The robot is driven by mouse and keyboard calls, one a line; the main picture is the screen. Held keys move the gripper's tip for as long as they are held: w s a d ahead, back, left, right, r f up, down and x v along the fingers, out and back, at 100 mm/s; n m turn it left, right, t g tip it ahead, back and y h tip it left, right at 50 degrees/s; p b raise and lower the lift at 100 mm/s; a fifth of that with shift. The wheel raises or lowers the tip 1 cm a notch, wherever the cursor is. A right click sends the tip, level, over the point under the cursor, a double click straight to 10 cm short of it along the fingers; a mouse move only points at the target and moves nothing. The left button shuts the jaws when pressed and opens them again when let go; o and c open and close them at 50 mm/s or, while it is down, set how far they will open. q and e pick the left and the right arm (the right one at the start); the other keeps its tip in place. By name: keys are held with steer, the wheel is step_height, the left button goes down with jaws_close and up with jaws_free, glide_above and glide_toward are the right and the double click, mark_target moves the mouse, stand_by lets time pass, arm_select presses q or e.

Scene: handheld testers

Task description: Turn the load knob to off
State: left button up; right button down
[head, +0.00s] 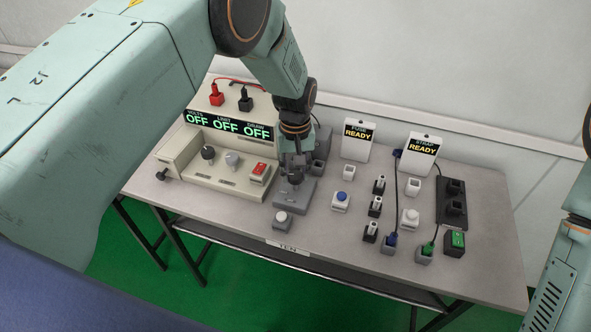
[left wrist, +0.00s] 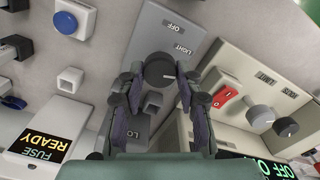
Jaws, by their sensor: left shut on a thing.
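The load knob (left wrist: 160,70) is a round dark knob on a grey box (left wrist: 152,22), seen in the left wrist view. Labels on the box read OFF and LIGHT, with another partly hidden one starting with LO. A small pale mark shows on the knob, but I cannot tell which label it points to. My left gripper (left wrist: 157,82) is shut on the knob, one finger on each side. My right gripper is out of view.
A beige supply (head: 220,180) with OFF displays, knobs and a red switch (head: 259,169) stands left of the load box. A white button box (head: 282,220) is in front. A blue button (head: 341,197), several small sockets and two READY signs stand to the right.

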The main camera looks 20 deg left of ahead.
mark_target(294, 174)
arm_select(q)
steer(key=n, duration=1.1)
steer(key=shift+a+b, duration=0.1)
steer(key=shift+b, duration=0.2)
steer(key=shift+n, duration=1.9)
steer(key=o, duration=1.2)
steer(key=shift+s, duration=0.1)
steer(key=shift+c, duration=0.2)
step_height(294, 174, up, 12)
